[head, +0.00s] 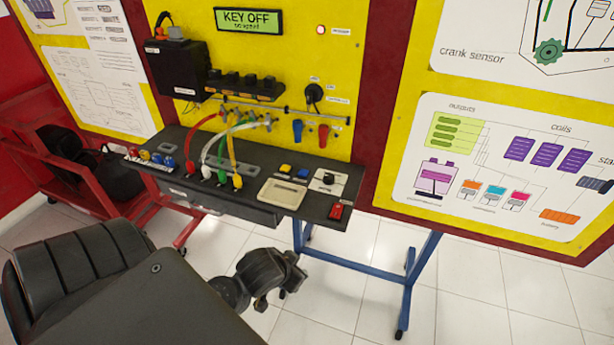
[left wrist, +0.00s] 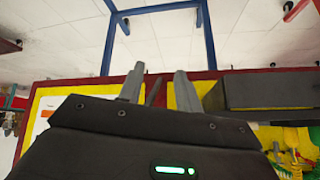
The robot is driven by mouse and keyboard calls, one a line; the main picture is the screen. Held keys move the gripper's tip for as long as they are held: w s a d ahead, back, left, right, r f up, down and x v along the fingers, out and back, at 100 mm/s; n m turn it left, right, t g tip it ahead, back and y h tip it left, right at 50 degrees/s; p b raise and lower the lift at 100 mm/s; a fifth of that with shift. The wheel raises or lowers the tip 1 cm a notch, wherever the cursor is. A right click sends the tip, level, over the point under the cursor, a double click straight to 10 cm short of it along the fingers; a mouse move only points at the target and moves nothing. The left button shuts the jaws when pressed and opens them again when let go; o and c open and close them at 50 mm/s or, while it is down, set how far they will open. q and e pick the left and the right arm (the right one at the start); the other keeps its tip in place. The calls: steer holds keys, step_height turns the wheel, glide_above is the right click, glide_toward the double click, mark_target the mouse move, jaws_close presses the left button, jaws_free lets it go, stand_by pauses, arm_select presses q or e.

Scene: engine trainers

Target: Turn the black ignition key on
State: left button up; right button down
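A black knob-like key (head: 328,178) sits on a small white plate at the right end of the trainer's dark desk in the head view. I cannot make out which way it points. The display (head: 249,20) above reads "KEY OFF". My left gripper (left wrist: 160,82) shows two grey fingers apart, with nothing seen between them. In the head view a dark part of my arm is low in front of the desk, apart from the key; its fingertips are not clear there. My right gripper is not in view.
Coloured leads (head: 230,150) arch over the desk's middle. A blue stand (head: 408,285) is below. A board with posters (head: 500,170) is at the right. The tiled floor in front is clear.

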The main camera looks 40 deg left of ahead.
arm_select(q)
steer(key=w+a+r+t, duration=0.1)
steer(key=w+r, duration=0.1)
steer(key=w+a+r+t, duration=0.1)
steer(key=w+a+r, duration=0.1)
steer(key=w, duration=0.1)
steer(key=w+a+r+n+t+y, duration=0.1)
steer(key=w+a+r, duration=0.1)
steer(key=w, duration=0.1)
steer(key=shift+w+r, duration=0.15)
steer(key=shift+r, duration=0.1)
steer(key=n+t+y, duration=0.3)
steer(key=t+y, duration=0.1)
steer(key=t, duration=0.3)
glide_toward(308, 98)
steer(key=p+x, duration=0.3)
steer(key=x, duration=0.5)
steer(key=shift+w+a, duration=0.15)
steer(key=shift+w, duration=0.15)
steer(key=shift+w+a, duration=0.1)
steer(key=shift+w, duration=0.35)
jaws_close()
